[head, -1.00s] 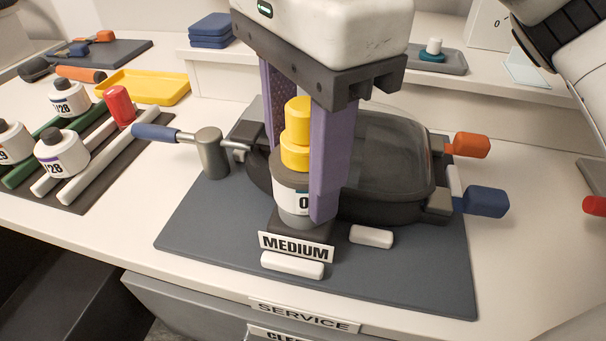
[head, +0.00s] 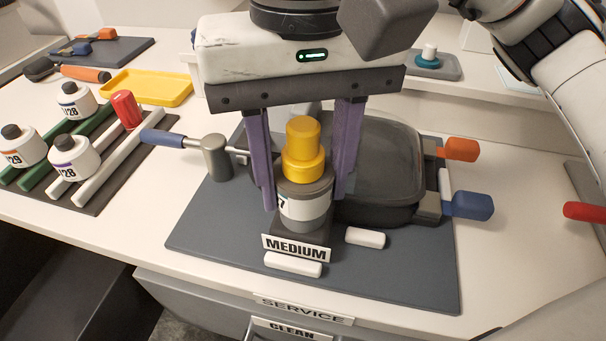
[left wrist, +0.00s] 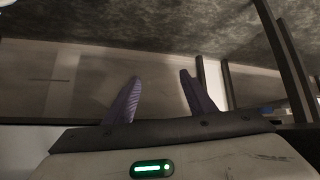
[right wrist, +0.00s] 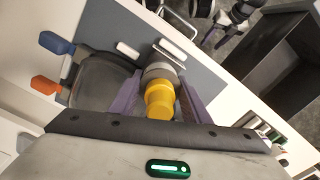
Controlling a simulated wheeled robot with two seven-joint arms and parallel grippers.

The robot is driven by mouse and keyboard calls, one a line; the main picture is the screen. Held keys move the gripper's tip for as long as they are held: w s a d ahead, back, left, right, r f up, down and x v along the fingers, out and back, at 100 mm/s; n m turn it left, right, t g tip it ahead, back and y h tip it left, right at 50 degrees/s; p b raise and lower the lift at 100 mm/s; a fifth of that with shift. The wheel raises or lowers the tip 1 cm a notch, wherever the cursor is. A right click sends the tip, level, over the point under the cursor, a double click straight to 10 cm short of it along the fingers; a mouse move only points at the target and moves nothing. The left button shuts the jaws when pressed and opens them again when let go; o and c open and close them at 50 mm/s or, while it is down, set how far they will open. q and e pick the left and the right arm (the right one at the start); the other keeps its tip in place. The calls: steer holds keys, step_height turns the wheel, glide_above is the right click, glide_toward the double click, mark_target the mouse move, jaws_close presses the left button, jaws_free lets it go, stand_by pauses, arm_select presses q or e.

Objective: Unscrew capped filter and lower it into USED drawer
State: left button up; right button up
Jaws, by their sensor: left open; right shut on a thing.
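The capped filter (head: 305,205) is a white and grey cylinder with a stepped yellow cap (head: 303,150) on top. It stands upright at the dark MEDIUM block on the grey mat. My right gripper (head: 304,203) is shut on the filter from above, one purple finger on each side. The right wrist view also shows the filter (right wrist: 158,72) and yellow cap (right wrist: 160,100) between the fingers. No drawer marked USED is readable.
A dark lidded housing (head: 385,165) with orange and blue handles stands right of the filter. A blue-handled lever (head: 165,138) is at left. A CLEAN label (head: 292,330) shows below the bench edge.

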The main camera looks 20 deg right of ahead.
steer(key=n, duration=0.6)
steer(key=shift+p, duration=0.35)
steer(key=n, duration=0.7)
steer(key=o, duration=1.2)
steer(key=shift+a, duration=0.1)
